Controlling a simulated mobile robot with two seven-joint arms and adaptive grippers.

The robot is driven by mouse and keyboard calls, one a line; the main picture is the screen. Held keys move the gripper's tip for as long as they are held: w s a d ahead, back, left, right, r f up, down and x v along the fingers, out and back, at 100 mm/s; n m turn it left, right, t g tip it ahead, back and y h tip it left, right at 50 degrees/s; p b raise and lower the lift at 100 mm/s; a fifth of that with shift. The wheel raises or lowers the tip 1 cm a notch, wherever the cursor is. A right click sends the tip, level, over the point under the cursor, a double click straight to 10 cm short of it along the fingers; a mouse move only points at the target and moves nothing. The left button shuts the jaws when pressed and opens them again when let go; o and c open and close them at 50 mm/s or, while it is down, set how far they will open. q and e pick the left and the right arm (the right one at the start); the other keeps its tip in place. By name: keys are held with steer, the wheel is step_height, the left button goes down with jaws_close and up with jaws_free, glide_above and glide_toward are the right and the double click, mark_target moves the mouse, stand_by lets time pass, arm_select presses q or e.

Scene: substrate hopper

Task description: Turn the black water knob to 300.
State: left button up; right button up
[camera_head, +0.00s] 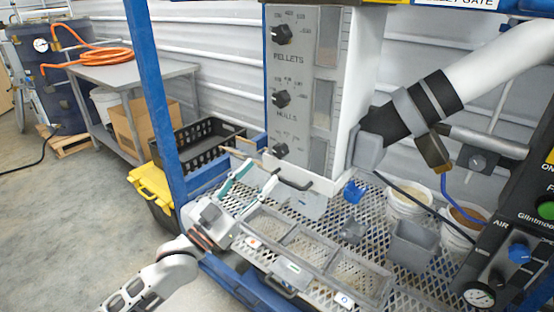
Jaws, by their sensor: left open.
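Black knobs stand in a column on the grey front panel (296,62) of a tall white hopper: a top knob (283,34), a middle knob (281,99) and a lower knob (280,150). "PELLETS" is printed between the top and middle knobs, "HULLS" between the middle and lower ones. No water label is readable, so I cannot tell which knob is water; the pointer settings are too small to read. My left gripper (260,174) is open and empty, its fingers apart below and slightly left of the lower knob. My right gripper is not in view.
A mesh bench (375,225) below the panel holds a divided tray (310,246), a grey cup (412,245) and white buckets (405,207). A blue post (154,90) stands left of the panel. A black crate (203,143) lies behind it. A thick hose (425,105) crosses at right.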

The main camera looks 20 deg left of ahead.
mark_target(277, 154)
arm_select(q)
steer(key=x, duration=0.7)
steer(key=shift+w+d+r, duration=0.15)
steer(key=shift+w+r, duration=0.05)
steer(key=shift+w, duration=0.05)
steer(key=c, duration=1.1)
